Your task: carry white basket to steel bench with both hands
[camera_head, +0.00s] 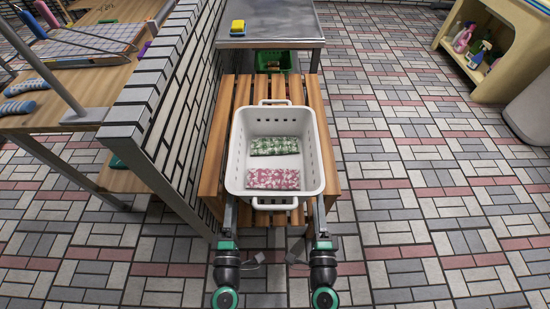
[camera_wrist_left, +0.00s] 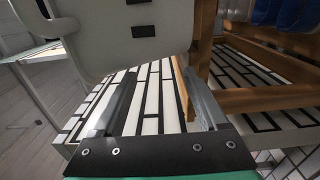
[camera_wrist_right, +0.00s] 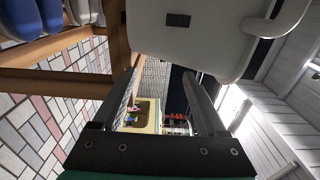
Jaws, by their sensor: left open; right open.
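The white basket (camera_head: 311,150) sits on a slatted wooden bench, with a green patterned cloth (camera_head: 275,146) and a pink patterned cloth (camera_head: 273,179) inside. The steel bench (camera_head: 268,22) stands beyond it at the top. My left gripper (camera_head: 230,213) is at the basket's near left corner, and my right gripper (camera_head: 320,213) is at its near right corner. In the left wrist view, my open jaws (camera_wrist_left: 160,88) have the basket wall (camera_wrist_left: 105,40) just past them. In the right wrist view, my open jaws (camera_wrist_right: 161,88) are empty near the basket wall (camera_wrist_right: 215,40). The fingertips are partly hidden in the head view.
A brick partition (camera_head: 165,120) runs close along the left. A shelf unit (camera_head: 500,40) with bottles stands at right. Open tiled floor lies between.

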